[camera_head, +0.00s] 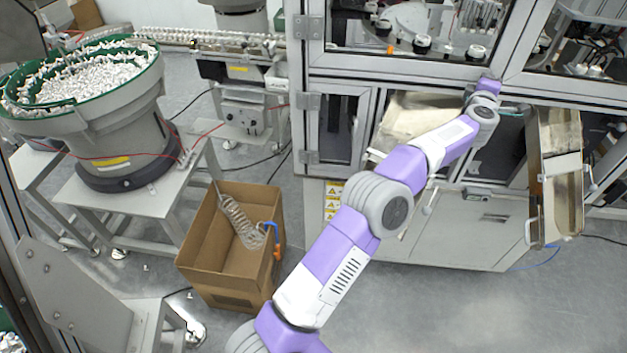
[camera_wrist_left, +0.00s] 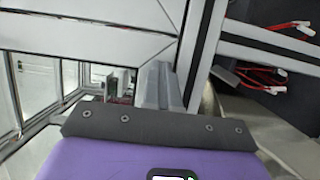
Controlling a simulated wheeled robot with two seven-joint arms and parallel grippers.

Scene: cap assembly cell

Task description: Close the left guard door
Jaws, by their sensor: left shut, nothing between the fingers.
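The left guard door (camera_head: 400,66) looks to be the large framed window panel on the machine front, with hinges at its left post. Its lower rail shows; its top is cut off by the picture edge. I cannot tell whether it is flush with the frame. My left arm reaches up to the lower right corner of this panel, and the left gripper (camera_head: 487,84) is there, its fingers hidden by the wrist in the head view. In the left wrist view, the shut, empty gripper (camera_wrist_left: 160,86) is close to aluminium frame bars (camera_wrist_left: 205,50). My right gripper is out of view.
A smaller framed panel (camera_head: 341,93) sits below the large one. An open metal chute (camera_head: 560,185) juts out at the right. A cardboard box (camera_head: 210,245) with a coiled hose stands on the floor, near a bowl feeder (camera_head: 120,135). The floor at lower right is clear.

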